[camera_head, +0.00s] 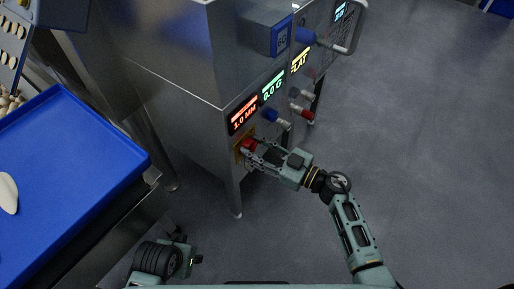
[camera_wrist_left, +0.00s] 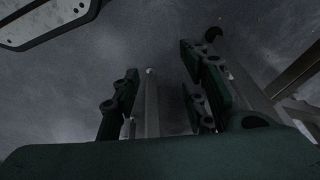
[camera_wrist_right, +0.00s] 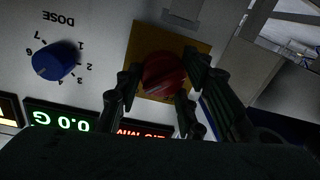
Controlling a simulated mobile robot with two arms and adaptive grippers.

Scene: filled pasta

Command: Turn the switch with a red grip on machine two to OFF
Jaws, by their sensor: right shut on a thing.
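The switch with the red grip (camera_wrist_right: 163,75) sits on a yellow square plate (camera_wrist_right: 196,45) on the machine's front panel. In the head view the red grip (camera_head: 247,146) is at the panel's lower left corner, below the red display. My right gripper (camera_head: 256,149) reaches it from the right and is shut on it. In the right wrist view its fingers (camera_wrist_right: 160,82) stand on either side of the grip. My left gripper (camera_wrist_left: 160,75) is open and empty, low over the grey floor, away from the machine.
A blue DOSE knob (camera_wrist_right: 56,61) is beside the switch. Lit displays (camera_head: 272,87) run along the panel above, with more knobs and another red handle (camera_head: 302,112) farther along. A blue tray (camera_head: 95,145) with pale dough stands at the left. The floor at right is clear.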

